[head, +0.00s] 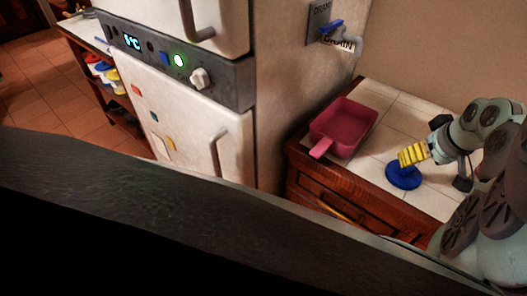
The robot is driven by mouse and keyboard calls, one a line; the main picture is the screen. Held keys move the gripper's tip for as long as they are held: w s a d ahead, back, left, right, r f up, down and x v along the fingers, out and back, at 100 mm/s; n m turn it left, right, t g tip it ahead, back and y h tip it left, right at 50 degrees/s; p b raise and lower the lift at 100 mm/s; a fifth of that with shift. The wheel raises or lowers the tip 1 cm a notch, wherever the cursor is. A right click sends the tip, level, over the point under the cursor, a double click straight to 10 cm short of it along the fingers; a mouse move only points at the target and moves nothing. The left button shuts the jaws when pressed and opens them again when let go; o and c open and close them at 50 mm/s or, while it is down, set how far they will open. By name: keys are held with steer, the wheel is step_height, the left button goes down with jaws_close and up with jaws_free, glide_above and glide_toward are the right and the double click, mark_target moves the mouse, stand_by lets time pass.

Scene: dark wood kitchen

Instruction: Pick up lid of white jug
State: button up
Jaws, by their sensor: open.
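I cannot pick out a white jug with its lid for certain. Small white containers with red, blue and yellow parts (103,74) stand on the shelf at the far left, too small to make out well. My gripper (449,154) is at the right, over the tiled counter, with its dark fingers spread apart. A yellow ribbed piece (413,155) lies just left of the gripper, above a round blue disc (403,177) on the counter. I cannot tell whether the yellow piece touches the disc or my fingers.
A pink square pan (343,127) sits on the tiled counter (400,105), its handle toward the front. A white fridge (180,125) stands to the left. A dark surface fills the foreground.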

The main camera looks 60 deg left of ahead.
mark_target(405, 172)
steer(key=shift+s+p+x, duration=0.2)
steer(key=shift+p+x, duration=0.2)
steer(key=shift+x, duration=0.75)
steer(key=shift+s+p+x, duration=0.2)
steer(key=shift+p+x, duration=0.2)
steer(key=shift+x, duration=0.7)
steer(key=shift+w+a+f, duration=0.2)
steer(key=shift+f, duration=0.35)
steer(key=c, duration=1.1)
